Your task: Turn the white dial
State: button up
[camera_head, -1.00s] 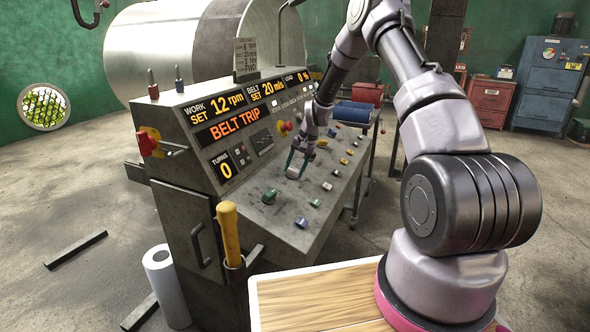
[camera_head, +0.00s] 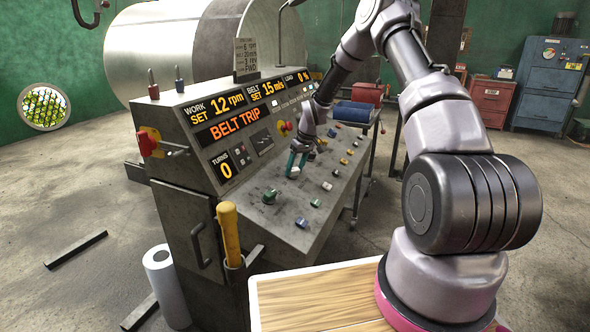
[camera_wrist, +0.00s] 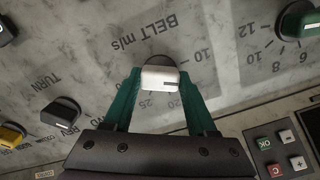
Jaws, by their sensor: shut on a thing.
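The white dial (camera_wrist: 160,78) sits on the console panel beside the lettering "BELT m/s" and a ring of numbers. It also shows in the head view (camera_head: 294,172), partly covered by my fingers. My gripper (camera_wrist: 162,88) has its two green fingers on either side of the dial and is shut on it. In the head view my gripper (camera_head: 296,166) reaches down onto the sloping panel. The console display (camera_head: 268,91) reads belt set 15 m/s, work set 12 rpm and "BELT TRIP".
A green knob (camera_head: 270,196) and several blue, yellow and dark knobs stand close around on the panel. In the wrist view a green knob (camera_wrist: 298,20) is at upper right, and a keypad (camera_wrist: 282,152) at lower right. A yellow handle (camera_head: 229,232) rises at the console's front.

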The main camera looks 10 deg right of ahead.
jog(key=n, duration=0.5)
jog(key=shift+n, duration=0.3)
dwell(0.4)
jog(key=o, duration=1.4)
jog(key=shift+c, duration=0.2)
jog(key=v, duration=1)
jog(key=shift+r, duration=0.45)
jog(key=shift+s, duration=0.15)
